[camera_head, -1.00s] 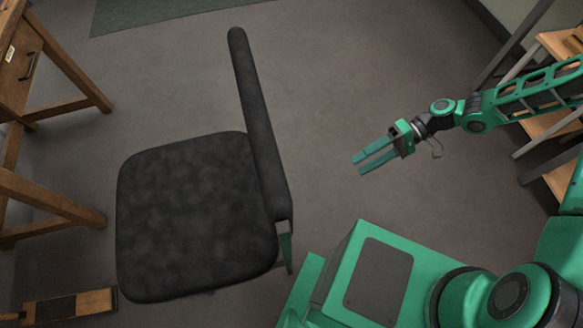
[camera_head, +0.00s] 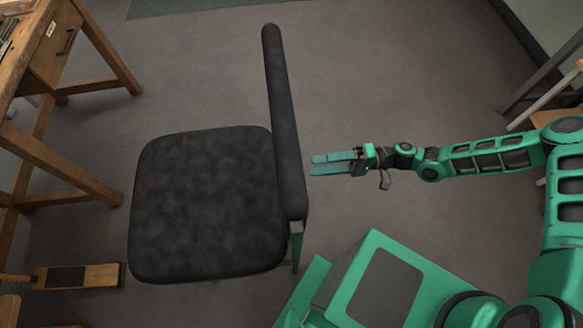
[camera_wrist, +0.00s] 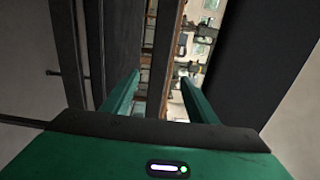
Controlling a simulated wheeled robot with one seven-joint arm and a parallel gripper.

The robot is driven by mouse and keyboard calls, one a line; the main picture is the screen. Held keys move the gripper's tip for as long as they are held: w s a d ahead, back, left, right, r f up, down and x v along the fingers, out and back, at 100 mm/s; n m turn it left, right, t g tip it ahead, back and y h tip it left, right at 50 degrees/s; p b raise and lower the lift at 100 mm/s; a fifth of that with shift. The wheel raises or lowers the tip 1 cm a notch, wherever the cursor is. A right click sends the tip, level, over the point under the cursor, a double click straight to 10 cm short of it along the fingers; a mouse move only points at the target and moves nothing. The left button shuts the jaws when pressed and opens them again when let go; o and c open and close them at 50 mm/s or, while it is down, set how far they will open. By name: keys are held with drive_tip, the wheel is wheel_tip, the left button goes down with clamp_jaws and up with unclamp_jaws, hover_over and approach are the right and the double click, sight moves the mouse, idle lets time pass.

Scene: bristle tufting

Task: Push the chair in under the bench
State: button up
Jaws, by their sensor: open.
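The black chair shows in the head view, with its seat (camera_head: 205,205) toward the wooden bench (camera_head: 75,35) on the left and its upright backrest (camera_head: 285,120) on the right side. A clear strip of floor lies between the seat and the bench legs. My gripper (camera_head: 314,164) is open and empty, its fingers pointing left at the outer face of the backrest. The fingertips are very close to it; I cannot tell whether they touch. In the wrist view the two green fingers (camera_wrist: 158,95) are spread apart, with dark upright surfaces around them that I cannot identify surely.
A wooden piece with a dark inset (camera_head: 80,277) lies low at the left, near the seat's front corner. A dark green mat (camera_head: 200,5) is at the top edge. A shelf or rack (camera_head: 550,75) stands at the right. The grey floor beyond the chair is clear.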

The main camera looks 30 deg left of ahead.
drive_tip(key=x, duration=1.1)
clamp_jaws()
drive_tip(key=shift+a+r, duration=0.1)
drive_tip(key=shift+r, duration=0.05)
idle(0.9)
